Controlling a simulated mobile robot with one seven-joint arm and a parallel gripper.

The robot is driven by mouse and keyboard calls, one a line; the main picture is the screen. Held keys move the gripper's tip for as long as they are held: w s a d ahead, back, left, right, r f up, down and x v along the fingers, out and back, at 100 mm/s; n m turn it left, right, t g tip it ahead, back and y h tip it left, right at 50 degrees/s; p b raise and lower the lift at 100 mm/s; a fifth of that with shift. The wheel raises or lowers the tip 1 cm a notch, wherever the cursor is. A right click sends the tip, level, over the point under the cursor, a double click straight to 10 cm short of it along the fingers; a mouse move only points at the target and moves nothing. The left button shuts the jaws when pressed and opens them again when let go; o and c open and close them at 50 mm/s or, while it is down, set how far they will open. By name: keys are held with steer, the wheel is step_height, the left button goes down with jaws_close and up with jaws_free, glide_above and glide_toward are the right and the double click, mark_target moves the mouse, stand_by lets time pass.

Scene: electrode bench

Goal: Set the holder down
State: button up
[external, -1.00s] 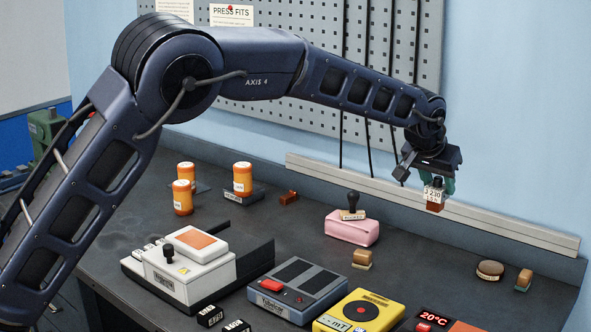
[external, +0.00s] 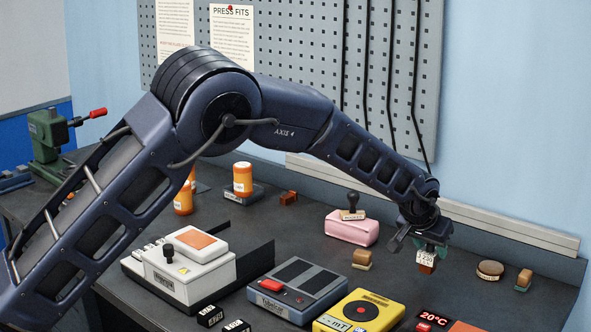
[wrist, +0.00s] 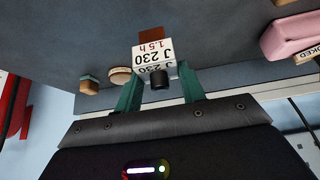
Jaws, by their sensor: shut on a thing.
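The holder (external: 426,262) is a small block with a white label over a reddish-brown part. In the wrist view the holder (wrist: 152,50) shows the label text "J 230 1.5 h" and a dark round knob toward me. My gripper (external: 428,248) is shut on it, and the teal fingers of my gripper (wrist: 160,86) flank it on both sides. The holder hangs low over the right part of the dark bench (external: 455,290). I cannot tell whether its underside touches the bench.
A pink block (external: 350,229) with a black-handled stamp stands to the left. A small wooden block (external: 362,258) is nearer on the left. A round wooden piece (external: 489,268) and another small block (external: 523,280) lie to the right. A yellow device (external: 358,312) is in front.

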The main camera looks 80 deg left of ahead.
mark_target(424, 257)
steer(key=shift+f, duration=1.75)
steer(key=shift+f, duration=0.1)
steer(key=o, duration=1.3)
steer(key=v, duration=1.2)
